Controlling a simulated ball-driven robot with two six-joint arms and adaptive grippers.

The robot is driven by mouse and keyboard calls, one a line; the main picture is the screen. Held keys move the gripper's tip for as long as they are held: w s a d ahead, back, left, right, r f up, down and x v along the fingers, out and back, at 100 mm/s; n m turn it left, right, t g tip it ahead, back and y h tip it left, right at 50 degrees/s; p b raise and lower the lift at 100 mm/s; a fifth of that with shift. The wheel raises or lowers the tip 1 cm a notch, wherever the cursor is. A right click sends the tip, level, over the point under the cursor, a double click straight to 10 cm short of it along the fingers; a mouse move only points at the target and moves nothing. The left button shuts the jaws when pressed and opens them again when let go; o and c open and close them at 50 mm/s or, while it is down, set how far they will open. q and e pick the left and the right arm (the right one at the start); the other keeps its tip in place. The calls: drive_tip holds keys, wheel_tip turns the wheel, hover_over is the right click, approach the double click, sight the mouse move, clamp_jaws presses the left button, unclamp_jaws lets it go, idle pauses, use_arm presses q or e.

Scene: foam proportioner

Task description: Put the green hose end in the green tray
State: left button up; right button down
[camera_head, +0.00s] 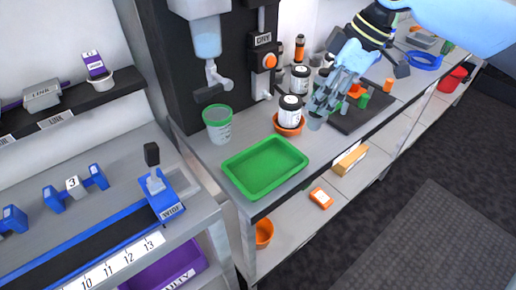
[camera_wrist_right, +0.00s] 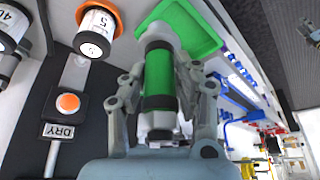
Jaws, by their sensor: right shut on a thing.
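The green tray (camera_head: 264,166) lies empty on the grey bench in the head view, and part of it shows at the top of the right wrist view (camera_wrist_right: 197,28). My right gripper (camera_head: 322,106) is right of the tray and behind it, over the bench. In the wrist view its fingers are shut around the green hose end (camera_wrist_right: 160,76), a green cylinder with dark bands and a grey tip. In the head view the fingers hide most of the hose end; its grey tip (camera_head: 315,122) shows below them. My left gripper is not in view.
A white jar in an orange dish (camera_head: 288,122) stands between gripper and tray. Another jar (camera_head: 299,80) is behind it. A green-rimmed cup (camera_head: 217,124) stands left of the tray under a dispenser. A dark mat with small coloured parts (camera_head: 363,112) lies beneath my right arm.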

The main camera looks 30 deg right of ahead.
drive_tip(key=w+a+f, duration=0.1)
drive_tip(key=a+f, duration=0.2)
drive_tip(key=w+a+f, duration=0.1)
drive_tip(key=a+f, duration=0.2)
drive_tip(key=a, duration=0.1)
drive_tip(key=w+a+f+p, duration=0.1)
drive_tip(key=a+f, duration=0.2)
drive_tip(key=f, duration=0.1)
drive_tip(key=shift+a, duration=0.2)
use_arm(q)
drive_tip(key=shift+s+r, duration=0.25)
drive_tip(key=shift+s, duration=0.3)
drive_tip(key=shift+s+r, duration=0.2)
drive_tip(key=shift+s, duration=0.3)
use_arm(e)
drive_tip(key=shift+f, duration=0.2)
drive_tip(key=c, duration=1)
unclamp_jaws()
drive_tip(key=shift+f, duration=0.1)
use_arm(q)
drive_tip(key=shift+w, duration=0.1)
